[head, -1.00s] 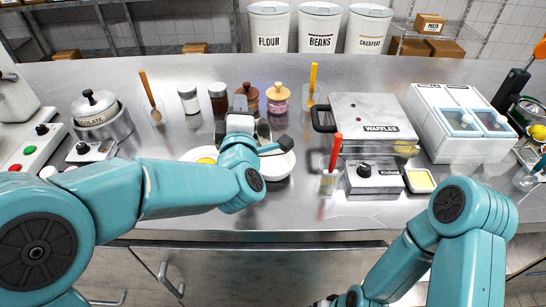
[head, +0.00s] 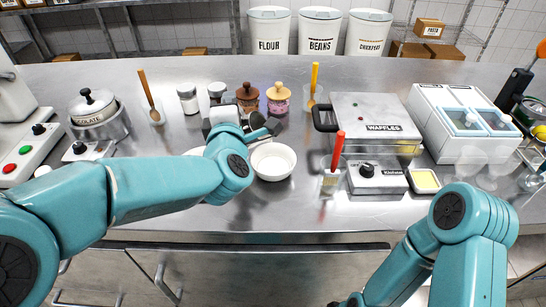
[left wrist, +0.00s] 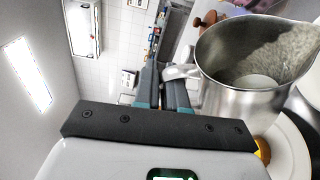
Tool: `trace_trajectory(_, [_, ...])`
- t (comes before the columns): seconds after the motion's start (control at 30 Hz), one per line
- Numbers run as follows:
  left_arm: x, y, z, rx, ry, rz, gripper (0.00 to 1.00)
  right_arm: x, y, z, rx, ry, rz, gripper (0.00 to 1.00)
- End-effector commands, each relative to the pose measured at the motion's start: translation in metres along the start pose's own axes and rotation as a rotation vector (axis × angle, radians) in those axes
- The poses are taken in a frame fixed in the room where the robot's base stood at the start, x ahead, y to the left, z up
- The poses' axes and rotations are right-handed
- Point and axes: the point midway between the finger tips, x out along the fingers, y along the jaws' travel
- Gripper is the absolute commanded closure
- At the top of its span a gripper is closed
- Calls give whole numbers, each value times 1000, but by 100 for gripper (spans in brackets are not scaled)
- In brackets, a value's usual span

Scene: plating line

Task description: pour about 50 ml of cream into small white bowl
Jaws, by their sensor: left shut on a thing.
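The small white bowl (head: 273,160) stands empty-looking on the steel counter, just right of my left wrist in the head view. My left gripper (head: 262,128) is behind the bowl, partly hidden by my own arm. In the left wrist view my left gripper (left wrist: 166,92) is shut on the handle of a steel pitcher (left wrist: 238,88). The pitcher's open mouth shows, with pale cream (left wrist: 258,80) low inside; I see no stream from the spout. In the head view the pitcher is mostly hidden.
Shakers (head: 188,98) and two wooden-lidded jars (head: 278,98) stand behind my left gripper. The waffle maker (head: 372,125) and a red-handled brush in a glass (head: 332,165) are to the right. A white plate (left wrist: 282,145) shows in the left wrist view. The front counter strip is clear.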

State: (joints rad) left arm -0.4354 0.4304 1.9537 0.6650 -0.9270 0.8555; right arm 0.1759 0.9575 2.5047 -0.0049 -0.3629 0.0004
Motion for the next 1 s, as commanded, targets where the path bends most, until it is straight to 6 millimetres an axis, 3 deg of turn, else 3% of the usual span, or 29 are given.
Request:
trace_trajectory(0.37, [0,0,-2,-15,1,-2,100,2,1,0,0,0,0,12])
trace_trajectory(0.53, [4,-3,-12,-147,3,-43,100,18,6,0,0,0,0,12])
trace_trajectory(0.67, [8,15,-25,-301,5,-94,100,12,4,0,0,0,0,12])
trace_trajectory(0.73, [11,-5,-33,-350,4,-114,100,31,11,-1,0,1,0,12])
trace_trajectory(1.0, [22,-24,-66,-596,7,-196,100,59,21,-1,0,0,0,12])
